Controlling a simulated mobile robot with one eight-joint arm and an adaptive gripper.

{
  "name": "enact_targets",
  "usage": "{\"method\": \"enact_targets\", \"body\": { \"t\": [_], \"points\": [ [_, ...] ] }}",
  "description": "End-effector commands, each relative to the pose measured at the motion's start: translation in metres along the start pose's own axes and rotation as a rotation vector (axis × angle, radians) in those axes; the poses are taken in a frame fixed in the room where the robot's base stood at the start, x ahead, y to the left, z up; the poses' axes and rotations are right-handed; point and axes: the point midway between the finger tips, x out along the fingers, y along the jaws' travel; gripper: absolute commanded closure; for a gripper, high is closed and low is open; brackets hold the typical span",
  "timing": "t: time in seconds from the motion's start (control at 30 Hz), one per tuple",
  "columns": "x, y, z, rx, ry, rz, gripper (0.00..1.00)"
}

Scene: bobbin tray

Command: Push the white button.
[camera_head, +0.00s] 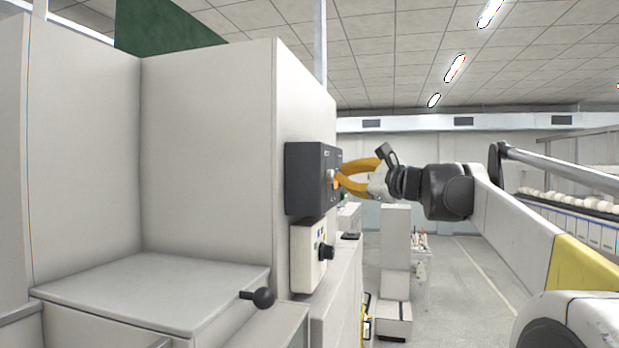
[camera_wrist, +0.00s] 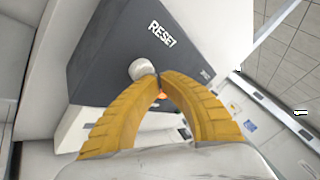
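The white button (camera_wrist: 142,68) is a round, pale knob on the face of a dark grey control box (camera_wrist: 105,50), below the word RESET. It also shows on the box's right-hand face in the head view (camera_head: 330,176). My gripper (camera_wrist: 159,77) has two curved orange fingers whose tips meet, with nothing held. The tips are right beside the button's lower right edge in the wrist view; I cannot tell whether they touch it. In the head view my gripper (camera_head: 339,176) reaches the box face from the right. A small orange part (camera_wrist: 161,96) shows between the fingers, partly hidden.
A cream box (camera_head: 306,258) with a black knob (camera_head: 326,252) sits below the dark box. A large pale cabinet (camera_head: 210,150) stands left, with a black ball-ended lever (camera_head: 262,298) low in front. The floor aisle (camera_head: 455,290) at right is open.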

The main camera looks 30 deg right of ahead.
Motion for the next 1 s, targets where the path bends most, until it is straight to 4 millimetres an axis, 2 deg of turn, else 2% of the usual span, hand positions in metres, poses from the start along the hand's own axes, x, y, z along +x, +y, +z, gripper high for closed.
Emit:
{"method": "enact_targets", "body": {
  "t": [1.0],
  "points": [
    [0.0072, 0.0040, 0.0041, 0.000, -0.001, 0.001, 1.00]
  ]
}}
